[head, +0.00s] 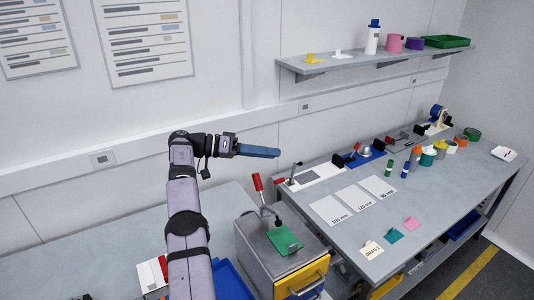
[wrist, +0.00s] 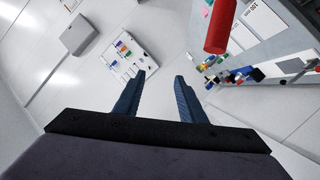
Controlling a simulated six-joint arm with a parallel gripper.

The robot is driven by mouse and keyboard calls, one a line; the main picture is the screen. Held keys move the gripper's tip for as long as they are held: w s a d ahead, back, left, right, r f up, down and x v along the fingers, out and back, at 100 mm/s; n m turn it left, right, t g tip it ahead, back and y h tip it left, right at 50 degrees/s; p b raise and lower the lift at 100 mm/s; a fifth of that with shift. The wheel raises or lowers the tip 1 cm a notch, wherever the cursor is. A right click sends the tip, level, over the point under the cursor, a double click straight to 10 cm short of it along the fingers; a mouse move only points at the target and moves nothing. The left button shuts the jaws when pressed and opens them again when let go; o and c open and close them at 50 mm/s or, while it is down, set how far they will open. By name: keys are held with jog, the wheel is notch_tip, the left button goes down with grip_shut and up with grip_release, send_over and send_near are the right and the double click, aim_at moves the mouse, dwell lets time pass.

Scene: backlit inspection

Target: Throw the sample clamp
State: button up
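A toggle clamp with a red handle (head: 258,182) stands on top of a grey box (head: 250,245), beside a green piece (head: 284,240). The handle points up and leans left. I take this to be the sample clamp. My gripper (head: 277,152) is in the air above and slightly right of the handle in the head view, apart from it. In the wrist view my two blue fingers (wrist: 160,90) are apart with nothing between them. A large red handle (wrist: 220,28) shows beyond them, up and to the right; it looks like the clamp's.
A second red-handled clamp (head: 290,178) stands on a white plate on the bench (head: 345,230). White cards (head: 352,198), coloured pieces (head: 411,223) and jars (head: 428,155) lie farther right. A shelf (head: 375,62) hangs on the back wall. The grey box has a yellow drawer front (head: 302,283).

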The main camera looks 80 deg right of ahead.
jog(key=shift+s, duration=0.15)
jog(key=c, duration=0.7)
jog(key=shift+s+f+y+b, duration=0.2)
jog(key=shift+s+y+b, duration=0.1)
jog(key=shift+s, duration=0.45)
grip_shut()
jog(key=s+a+r+m+y+b, duration=0.25)
jog(key=s+r+m, duration=0.25)
jog(key=s+r, duration=0.8)
jog(key=s+a+r+m+t+b, duration=0.2)
jog(key=s+a+r+t+b, duration=0.3)
jog(key=s+a, duration=0.55)
jog(key=w+d+f+n+t+h+p, duration=0.1)
jog(key=w+f+n+t, duration=0.2)
jog(key=w, duration=0.8)
jog(key=w+d+f+n+t+h+p, duration=0.1)
jog(key=w+f+n+t, duration=0.2)
jog(key=w+f+t, duration=0.4)
jog(key=w+f, duration=0.1)
jog(key=w, duration=0.3)
jog(key=shift+d+f+n+t, duration=0.25)
jog(key=shift+n+t, duration=0.05)
jog(key=shift+t, duration=0.1)
